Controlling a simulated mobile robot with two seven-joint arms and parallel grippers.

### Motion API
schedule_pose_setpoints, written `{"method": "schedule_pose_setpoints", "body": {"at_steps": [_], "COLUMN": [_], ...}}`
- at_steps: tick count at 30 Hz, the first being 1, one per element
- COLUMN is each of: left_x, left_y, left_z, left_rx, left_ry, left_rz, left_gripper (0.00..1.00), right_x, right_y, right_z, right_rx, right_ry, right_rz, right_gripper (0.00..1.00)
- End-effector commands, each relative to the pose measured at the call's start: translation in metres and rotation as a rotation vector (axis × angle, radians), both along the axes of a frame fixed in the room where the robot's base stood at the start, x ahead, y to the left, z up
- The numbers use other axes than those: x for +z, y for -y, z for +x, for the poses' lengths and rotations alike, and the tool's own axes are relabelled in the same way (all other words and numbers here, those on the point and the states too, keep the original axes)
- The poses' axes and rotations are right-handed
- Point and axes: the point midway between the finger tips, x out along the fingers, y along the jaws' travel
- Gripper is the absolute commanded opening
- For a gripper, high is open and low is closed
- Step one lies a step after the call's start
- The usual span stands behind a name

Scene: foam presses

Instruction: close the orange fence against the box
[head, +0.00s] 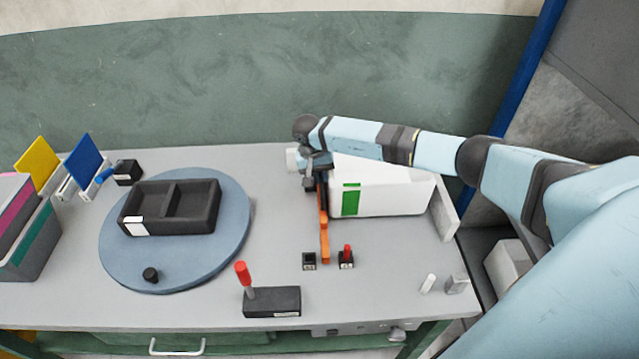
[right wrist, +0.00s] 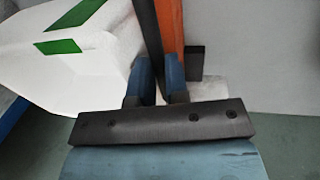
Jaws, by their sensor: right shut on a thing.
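The orange fence (head: 324,238) stands on the table as a narrow upright strip, along the left end of the white box (head: 390,192). The box has a green mark on it. In the right wrist view the fence (right wrist: 170,25) runs beside a dark bar, with the box (right wrist: 85,60) to its left. My right gripper (head: 320,174) is at the far end of the fence. Its fingers (right wrist: 158,78) are shut on the fence at the dark bar. I cannot tell whether fence and box touch. My left gripper is not in view.
A grey upright plate (head: 443,208) stands at the box's right end. Two small switches, one black (head: 309,261) and one red-topped (head: 346,257), sit near the fence's front end. A red-handled lever (head: 271,301) and a blue turntable (head: 236,240) with a dark tray (head: 205,222) are left.

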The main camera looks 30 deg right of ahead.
Motion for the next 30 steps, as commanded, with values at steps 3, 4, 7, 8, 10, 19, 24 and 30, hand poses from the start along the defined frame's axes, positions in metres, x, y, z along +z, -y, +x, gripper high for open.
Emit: {"method": "schedule_pose_setpoints", "body": {"at_steps": [3, 4, 7, 8, 10, 19, 24, 30], "left_x": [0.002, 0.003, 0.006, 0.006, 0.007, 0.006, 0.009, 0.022], "left_y": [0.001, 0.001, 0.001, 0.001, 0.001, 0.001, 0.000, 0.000], "left_z": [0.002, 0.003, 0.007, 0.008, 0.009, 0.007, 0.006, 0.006], "left_rx": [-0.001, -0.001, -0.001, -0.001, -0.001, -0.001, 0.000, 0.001], "left_ry": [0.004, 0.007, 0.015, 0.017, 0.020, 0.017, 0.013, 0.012], "left_rz": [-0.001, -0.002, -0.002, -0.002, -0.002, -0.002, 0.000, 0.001], "left_gripper": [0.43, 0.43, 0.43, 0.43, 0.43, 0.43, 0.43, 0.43], "right_x": [0.001, 0.001, 0.001, 0.001, 0.001, 0.001, 0.009, 0.034], "right_y": [-0.001, -0.001, -0.001, -0.001, -0.001, -0.001, -0.002, -0.006], "right_z": [0.000, -0.001, 0.000, 0.000, 0.000, 0.000, 0.000, 0.000], "right_rx": [0.000, 0.000, 0.000, 0.000, 0.000, 0.000, -0.001, -0.009], "right_ry": [-0.003, -0.002, -0.002, -0.002, -0.002, -0.002, 0.000, 0.000], "right_rz": [0.002, 0.002, 0.002, 0.002, 0.002, 0.002, 0.003, 0.001], "right_gripper": [0.00, 0.00, 0.00, 0.17, 0.33, 0.40, 0.40, 0.40]}}
